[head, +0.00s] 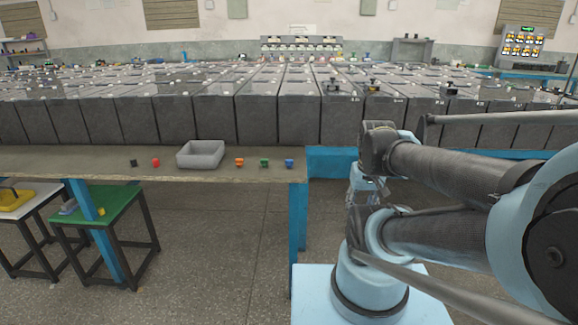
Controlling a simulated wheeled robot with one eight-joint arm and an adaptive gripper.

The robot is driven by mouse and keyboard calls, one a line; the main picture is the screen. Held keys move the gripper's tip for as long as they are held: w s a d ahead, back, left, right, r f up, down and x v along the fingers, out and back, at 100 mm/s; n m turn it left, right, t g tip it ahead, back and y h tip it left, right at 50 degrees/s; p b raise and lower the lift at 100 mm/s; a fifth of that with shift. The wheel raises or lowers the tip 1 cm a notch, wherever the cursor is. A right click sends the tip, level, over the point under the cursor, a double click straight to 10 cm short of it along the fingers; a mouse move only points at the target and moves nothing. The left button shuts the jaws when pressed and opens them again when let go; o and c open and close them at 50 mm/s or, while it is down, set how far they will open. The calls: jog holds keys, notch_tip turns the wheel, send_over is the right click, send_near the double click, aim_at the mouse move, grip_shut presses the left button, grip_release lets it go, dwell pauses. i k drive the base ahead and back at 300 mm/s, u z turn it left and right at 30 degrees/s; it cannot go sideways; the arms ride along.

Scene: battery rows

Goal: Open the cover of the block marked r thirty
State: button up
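Long rows of dark grey battery blocks (256,118) stand behind the workbench, with small pale marks on the tops of some. The marks are too small to read surely, so I cannot tell which block is r thirty. Dark fittings stand on a few front-row tops, one on a block (342,118) right of centre and one on the block (384,115) beside it. No cover is clearly seen raised.
A workbench (90,168) with blue legs bears a grey tray (201,154) and several small coloured pieces, including a red one (155,162). A green-topped stool (104,212) stands at left. A blue rail (331,160) runs before the blocks. Floor is clear around (215,250).

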aim_at(367, 85)
jog(key=k, duration=0.45)
jog(key=z, duration=0.7)
jog(key=i, duration=1.6)
jog(key=u, duration=0.7)
